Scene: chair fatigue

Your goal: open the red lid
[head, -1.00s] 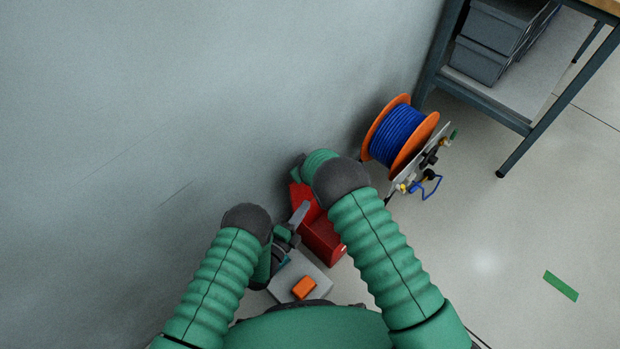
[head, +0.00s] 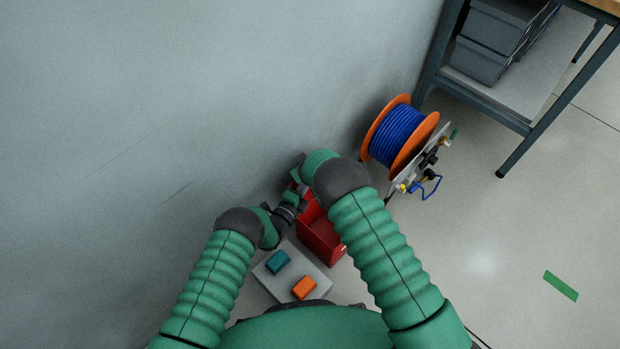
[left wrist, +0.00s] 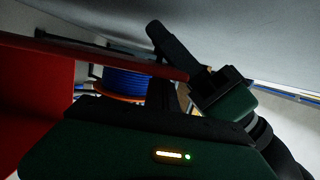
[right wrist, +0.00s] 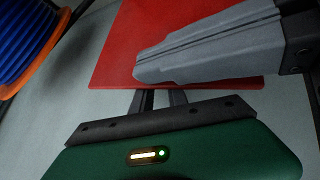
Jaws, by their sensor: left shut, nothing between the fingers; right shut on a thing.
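The red box (head: 322,242) stands on the floor by the wall, partly covered by my right arm. A flat red panel, the lid (right wrist: 150,40), shows in the right wrist view. My right gripper (right wrist: 158,98) is shut on the edge of that lid; in the head view my right arm hides its fingers. My left gripper (head: 299,193) is shut and empty at the box's far left side. Its grey fingers cross in front of the lid in the right wrist view. How far the lid is raised is hard to tell.
A grey base (head: 268,283) with a teal block (head: 278,262) and an orange block (head: 304,287) lies in front of the box. A blue hose reel (head: 396,136) stands behind it to the right. A workbench (head: 485,100) is farther right; the wall is close on the left.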

